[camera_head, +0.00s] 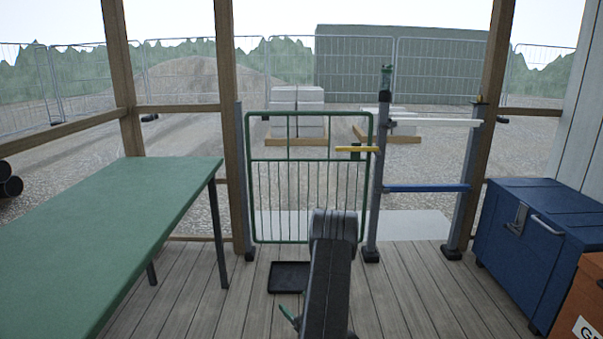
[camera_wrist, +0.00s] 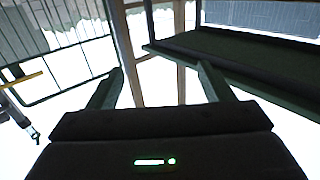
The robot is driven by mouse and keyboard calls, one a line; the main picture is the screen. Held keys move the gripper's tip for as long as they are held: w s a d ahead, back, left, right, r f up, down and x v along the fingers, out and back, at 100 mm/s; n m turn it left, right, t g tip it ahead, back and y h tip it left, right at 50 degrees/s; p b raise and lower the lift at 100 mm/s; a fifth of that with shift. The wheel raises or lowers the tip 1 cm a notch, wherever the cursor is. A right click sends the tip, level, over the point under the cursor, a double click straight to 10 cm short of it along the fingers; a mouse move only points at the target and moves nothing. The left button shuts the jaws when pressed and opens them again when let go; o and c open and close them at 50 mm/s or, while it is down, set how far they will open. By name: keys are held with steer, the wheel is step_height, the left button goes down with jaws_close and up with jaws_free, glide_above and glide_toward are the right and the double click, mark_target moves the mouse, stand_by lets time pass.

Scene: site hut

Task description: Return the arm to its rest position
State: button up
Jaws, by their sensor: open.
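My arm (camera_head: 330,265) rises from the bottom middle of the head view, dark and folded close to my body, in front of the green gate. A small green piece beside it at the lower left may be a finger; the rest of the gripper is hidden there. In the wrist view my gripper (camera_wrist: 160,68) has its two green fingers spread wide apart. Nothing is between them; a wooden post (camera_wrist: 181,50) shows in the background beyond them. The fingers touch nothing that I can see.
A green table (camera_head: 120,215) stands at the left. The barred gate (camera_head: 300,190) has a yellow handle (camera_head: 357,149). Right of it is a blue bar (camera_head: 428,188). A blue chest (camera_head: 530,235) and an orange box (camera_head: 585,300) stand at the right. A black tray (camera_head: 288,277) lies on the floor.

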step_height(320, 180, up, 12)
steer(key=m+t+h+p, duration=0.2)
steer(key=m+h+p, duration=0.1)
steer(key=p, duration=0.6)
steer(key=shift+s+h, duration=0.15)
steer(key=shift+h, duration=0.55)
